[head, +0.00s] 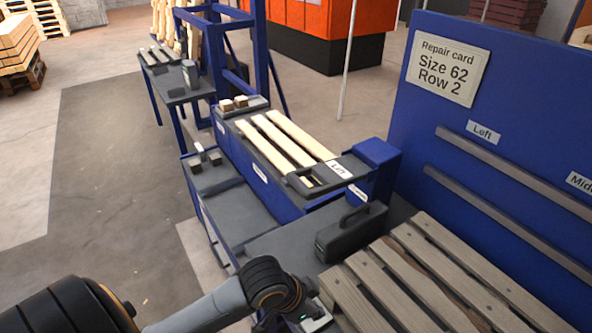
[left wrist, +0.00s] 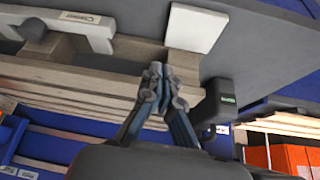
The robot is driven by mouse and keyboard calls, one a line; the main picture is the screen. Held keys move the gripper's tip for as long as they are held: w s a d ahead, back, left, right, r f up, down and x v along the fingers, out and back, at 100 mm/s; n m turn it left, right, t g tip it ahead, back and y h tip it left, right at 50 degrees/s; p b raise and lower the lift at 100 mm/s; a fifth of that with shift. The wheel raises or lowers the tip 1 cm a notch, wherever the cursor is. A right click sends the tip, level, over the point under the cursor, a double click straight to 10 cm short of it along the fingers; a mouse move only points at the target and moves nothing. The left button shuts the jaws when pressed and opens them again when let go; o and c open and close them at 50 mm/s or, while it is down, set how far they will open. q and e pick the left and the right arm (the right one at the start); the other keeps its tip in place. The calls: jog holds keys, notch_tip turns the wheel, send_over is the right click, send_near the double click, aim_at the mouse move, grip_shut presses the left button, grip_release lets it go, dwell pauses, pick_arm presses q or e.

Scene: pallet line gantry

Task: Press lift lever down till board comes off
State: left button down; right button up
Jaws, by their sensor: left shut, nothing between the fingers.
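My left gripper (left wrist: 160,74) is shut and empty in the left wrist view, its fingertips just in front of pale wooden boards (left wrist: 75,75). I cannot tell whether they touch. A light grey bar (left wrist: 65,22) with a small unreadable label lies at the upper left there, apart from the fingertips; I cannot tell whether it is the lift lever. In the head view my left arm reaches in from the bottom left, with its hand partly cut off below. The pallet (head: 440,270) lies at the lower right, its slats in place. My right gripper is not in view.
A blue board with a repair card (head: 447,70) stands behind the pallet. A black case (head: 350,232) stands beside the pallet. A bench with loose slats (head: 285,140) and a "Lift" label (head: 339,168) stands further off. Open floor (head: 110,150) lies at left.

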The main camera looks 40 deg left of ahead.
pick_arm(q)
jog(key=w+a+r+m, duration=0.2)
jog(key=w+a+r, duration=0.3)
jog(key=w, duration=0.3)
jog(key=w+a+r+n+t, duration=0.1)
jog(key=w+a+r, duration=0.3)
jog(key=a+r, duration=0.4)
jog(key=w+a+r+n+t, duration=0.1)
jog(key=w+a+r, duration=0.3)
jog(key=a+r, duration=0.5)
notch_tip(320, 180, up, 4)
jog(key=shift+w+a+f+n, duration=0.2)
jog(key=shift+w+f+n, duration=0.1)
jog(key=shift+n, duration=0.6)
jog(key=p, duration=0.3)
send_over(296, 183)
jog(key=f, duration=0.7)
jog(key=shift+w+d+f, duration=0.1)
jog(key=shift+w+f, duration=0.2)
notch_tip(296, 183, down, 3)
jog(key=shift+s+r+p, duration=0.15)
jog(key=shift+r+p, duration=0.05)
jog(key=shift+p, duration=0.45)
jog(key=shift+s+f, duration=0.15)
jog(key=shift+f, duration=0.6)
